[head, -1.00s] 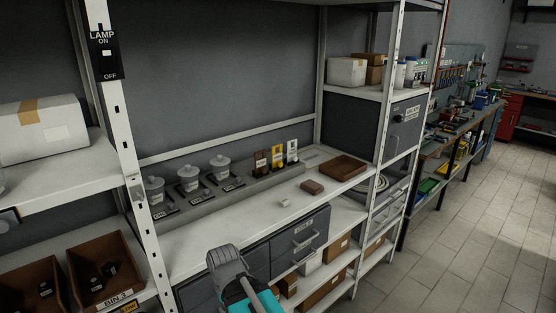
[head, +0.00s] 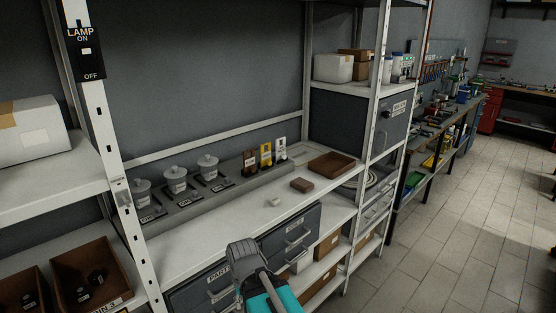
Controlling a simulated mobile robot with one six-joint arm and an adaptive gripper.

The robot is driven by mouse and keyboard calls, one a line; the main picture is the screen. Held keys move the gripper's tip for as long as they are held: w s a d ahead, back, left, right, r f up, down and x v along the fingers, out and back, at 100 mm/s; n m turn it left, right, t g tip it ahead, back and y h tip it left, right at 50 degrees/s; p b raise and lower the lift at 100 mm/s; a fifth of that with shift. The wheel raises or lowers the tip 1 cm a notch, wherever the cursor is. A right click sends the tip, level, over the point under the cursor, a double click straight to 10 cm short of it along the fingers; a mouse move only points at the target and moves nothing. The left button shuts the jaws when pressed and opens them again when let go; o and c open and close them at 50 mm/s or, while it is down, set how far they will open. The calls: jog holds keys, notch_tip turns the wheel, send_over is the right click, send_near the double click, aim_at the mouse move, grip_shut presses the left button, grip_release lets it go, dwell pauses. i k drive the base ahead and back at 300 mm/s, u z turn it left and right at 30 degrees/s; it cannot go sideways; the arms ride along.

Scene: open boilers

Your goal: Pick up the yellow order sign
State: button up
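The yellow order sign (head: 265,155) stands upright at the back of the workbench shelf. It is the middle one of three small signs, between a brown sign (head: 249,162) on its left and a white sign (head: 280,149) on its right. All three stand at the right end of a grey ledge. My arm shows at the bottom centre, in front of the shelf and well short of the sign. My gripper's fingertips cannot be made out, so I cannot tell its opening.
Several grey lidded pots (head: 176,179) stand on the ledge left of the signs. A brown block (head: 302,185), a small pale block (head: 274,202) and a brown tray (head: 331,163) lie on the shelf (head: 220,225). A white upright post (head: 112,170) stands at left.

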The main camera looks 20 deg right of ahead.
aim_at(265, 156)
jog(key=z, duration=1.65)
jog(key=i, duration=0.35)
jog(key=u, duration=2.15)
